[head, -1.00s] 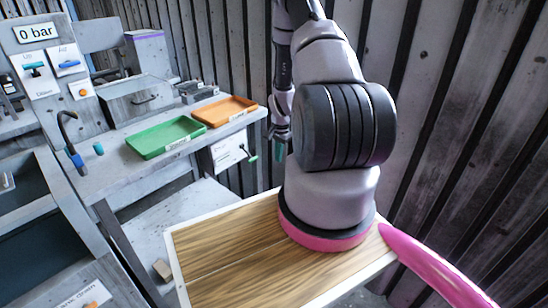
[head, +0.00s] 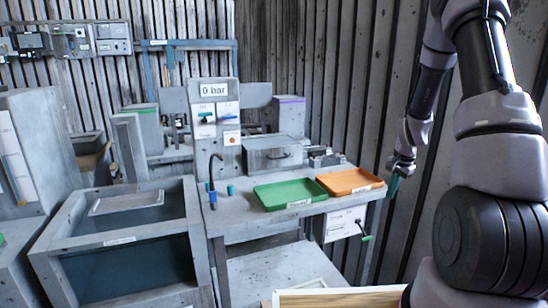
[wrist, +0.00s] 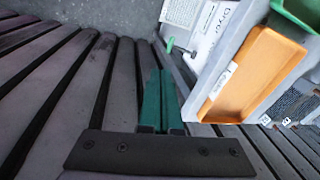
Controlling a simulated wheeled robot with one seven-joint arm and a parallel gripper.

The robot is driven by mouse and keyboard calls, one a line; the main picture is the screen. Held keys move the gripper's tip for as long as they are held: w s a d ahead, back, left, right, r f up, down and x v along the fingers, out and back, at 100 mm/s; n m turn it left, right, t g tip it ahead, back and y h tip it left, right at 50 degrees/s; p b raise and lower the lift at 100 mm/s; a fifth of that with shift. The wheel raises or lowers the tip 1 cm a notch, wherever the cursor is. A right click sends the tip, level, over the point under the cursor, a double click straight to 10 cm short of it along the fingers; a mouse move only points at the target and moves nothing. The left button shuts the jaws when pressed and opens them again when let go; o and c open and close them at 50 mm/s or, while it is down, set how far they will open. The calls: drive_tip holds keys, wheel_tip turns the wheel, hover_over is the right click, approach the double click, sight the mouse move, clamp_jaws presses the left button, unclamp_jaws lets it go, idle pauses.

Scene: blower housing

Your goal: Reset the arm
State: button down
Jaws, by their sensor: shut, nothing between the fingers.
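My arm rises at the right of the head view and bends down beside the slatted wall. My gripper (head: 393,184) hangs at its lower end, to the right of the workbench and apart from it. In the wrist view my gripper (wrist: 160,100) shows its two green fingers together, with nothing between them. The fingers point toward the wall slats and the bench's side, touching nothing that I can make out.
A green tray (head: 290,194) and an orange tray (head: 349,181) lie on the workbench (head: 240,209). A panel reading "0 bar" (head: 214,90) stands behind. A box with a green-handled crank (head: 345,224) hangs under the bench. A dark open bin (head: 130,268) stands at left.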

drive_tip(key=s+a+r+n+t, duration=0.1)
drive_tip(key=s+a+r, duration=0.2)
drive_tip(key=r, duration=0.5)
drive_tip(key=s+a+r+n+t, duration=0.1)
drive_tip(key=s+a+r+n, duration=0.2)
drive_tip(key=r, duration=0.5)
drive_tip(key=s+a+r+t, duration=0.1)
drive_tip(key=s+a+r, duration=0.25)
drive_tip(key=r, duration=0.55)
drive_tip(key=s+a+r+n+t, duration=0.1)
drive_tip(key=s+a+r, duration=0.2)
drive_tip(key=s, duration=0.5)
drive_tip(key=s+a+r+n+y, duration=0.1)
drive_tip(key=s+a+r+n, duration=0.1)
drive_tip(key=s+r, duration=0.4)
drive_tip(key=shift+s+a+t+y, duration=0.35)
drive_tip(key=shift+s+a, duration=0.55)
drive_tip(key=shift+s, duration=0.35)
drive_tip(key=c, duration=1.5)
unclamp_jaws()
drive_tip(key=shift+r, duration=0.1)
drive_tip(key=shift+c, duration=0.2)
